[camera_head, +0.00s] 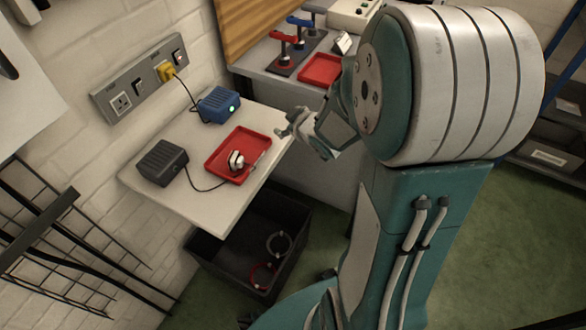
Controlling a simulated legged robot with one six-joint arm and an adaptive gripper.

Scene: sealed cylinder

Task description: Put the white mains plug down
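The white mains plug (236,160) lies in the red tray (216,166) on the white table. A dark cord runs from it to the dark grey box (163,163) at the left of the table. My gripper (287,124) is above and to the right of the tray, apart from the plug. Its fingers look spread, with nothing seen between them. My arm hides part of the view to the right.
A wall socket panel (139,80) holds a yellow plug (165,72), corded to a blue box (219,104) with a green light. A black crate (210,248) with cable loops stands below the table. Another bench (257,55) holds a second red tray (320,69) and levers.

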